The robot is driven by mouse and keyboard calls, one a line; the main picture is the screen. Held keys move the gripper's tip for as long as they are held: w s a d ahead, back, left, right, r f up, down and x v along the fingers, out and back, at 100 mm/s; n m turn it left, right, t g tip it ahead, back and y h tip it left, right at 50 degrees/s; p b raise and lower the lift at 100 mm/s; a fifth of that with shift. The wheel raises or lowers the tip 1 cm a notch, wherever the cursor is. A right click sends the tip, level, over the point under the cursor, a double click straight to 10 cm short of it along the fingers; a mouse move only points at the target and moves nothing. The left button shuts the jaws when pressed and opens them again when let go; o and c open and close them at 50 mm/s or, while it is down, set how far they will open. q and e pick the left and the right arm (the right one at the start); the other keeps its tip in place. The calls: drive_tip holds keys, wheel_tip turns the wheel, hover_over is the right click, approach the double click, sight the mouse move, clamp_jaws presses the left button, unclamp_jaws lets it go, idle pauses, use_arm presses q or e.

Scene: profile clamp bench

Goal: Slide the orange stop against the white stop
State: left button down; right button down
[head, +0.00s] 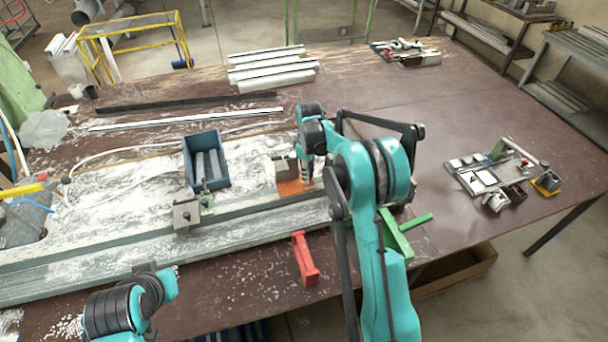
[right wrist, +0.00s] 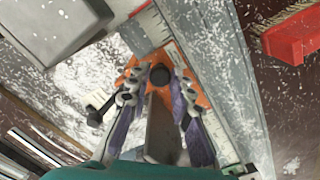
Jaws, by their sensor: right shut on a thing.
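The orange stop (head: 291,188) sits at the rail (head: 130,232) on the bench, right of its middle. My right gripper (head: 306,176) is over it with its fingers pointing down. In the right wrist view my right gripper (right wrist: 160,78) has its fingers on both sides of a dark knob on the orange stop (right wrist: 184,66), and is shut on it. A pale grey-white block (head: 186,214), which looks like the white stop, is on the rail further left, with a clear gap between them. My left arm shows only at the bottom left; its gripper is out of view.
A blue bin (head: 207,160) stands behind the rail, between the two stops. A red brush (head: 305,258) lies in front of the rail. White shavings cover the bench around the rail. Pale profiles (head: 272,68) lie at the back, and small parts (head: 490,178) at the right.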

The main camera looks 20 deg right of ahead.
drive_tip(key=c, duration=1.3)
unclamp_jaws()
wheel_tip(320, 180, up, 12)
drive_tip(key=shift+r, duration=0.1)
